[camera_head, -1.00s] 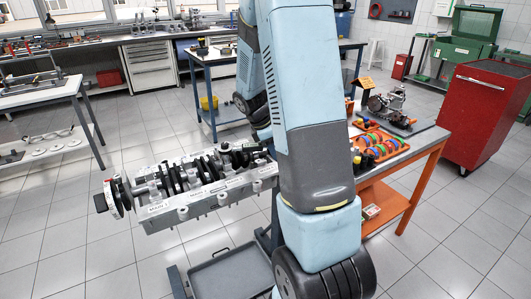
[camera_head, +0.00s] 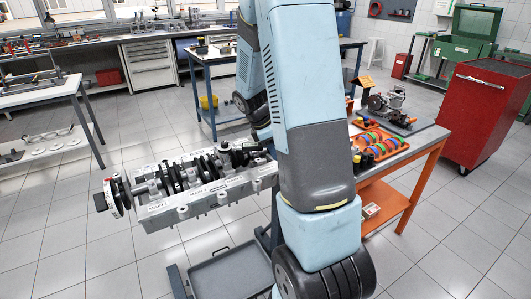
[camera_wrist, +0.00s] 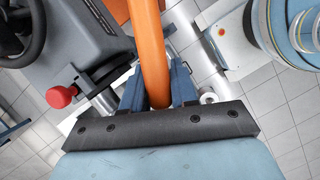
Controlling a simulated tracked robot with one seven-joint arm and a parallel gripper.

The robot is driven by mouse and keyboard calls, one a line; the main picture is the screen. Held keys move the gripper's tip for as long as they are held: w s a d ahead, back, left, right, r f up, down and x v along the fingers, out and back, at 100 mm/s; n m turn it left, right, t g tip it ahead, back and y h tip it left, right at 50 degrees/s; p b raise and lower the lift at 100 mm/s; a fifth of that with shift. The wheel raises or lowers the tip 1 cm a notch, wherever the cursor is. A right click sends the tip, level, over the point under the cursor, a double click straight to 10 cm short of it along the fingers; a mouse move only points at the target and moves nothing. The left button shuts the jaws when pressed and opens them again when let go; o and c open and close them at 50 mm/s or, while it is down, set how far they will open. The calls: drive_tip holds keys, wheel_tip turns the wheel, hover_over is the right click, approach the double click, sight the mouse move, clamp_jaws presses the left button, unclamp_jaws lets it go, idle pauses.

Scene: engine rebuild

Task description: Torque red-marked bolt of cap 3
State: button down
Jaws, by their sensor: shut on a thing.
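The engine block (camera_head: 207,195) with its crankshaft (camera_head: 190,172) lies on a stand at the lower left of the middle in the head view. Bearing caps and bolts sit along it, with white labels on the near side. I cannot make out cap 3 or a red-marked bolt. In the wrist view my gripper (camera_wrist: 158,95) is shut on an orange bar-shaped handle (camera_wrist: 150,45), with blue fingers on both sides. In the head view my own arm hides the gripper.
An orange-framed bench (camera_head: 415,160) with a tray of coloured rings (camera_head: 375,143) stands to the right. A red cabinet (camera_head: 487,115) is beyond it. A grey drip tray (camera_head: 230,273) lies below the block. A red knob (camera_wrist: 60,97) on grey machinery shows close by in the wrist view.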

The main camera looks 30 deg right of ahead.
drive_tip(key=shift+s+a+m+g+y, duration=0.1)
drive_tip(key=shift+s+a+m+g, duration=0.05)
drive_tip(key=shift+s+a+m, duration=0.4)
drive_tip(key=shift+s+a+m+g+y, duration=0.1)
drive_tip(key=shift+s+a+m+g, duration=0.15)
drive_tip(key=shift+s+m, duration=0.4)
drive_tip(key=shift+s+a+m+g+y, duration=0.1)
drive_tip(key=shift+s+a+m, duration=0.35)
drive_tip(key=shift+s, duration=0.3)
idle(6.0)
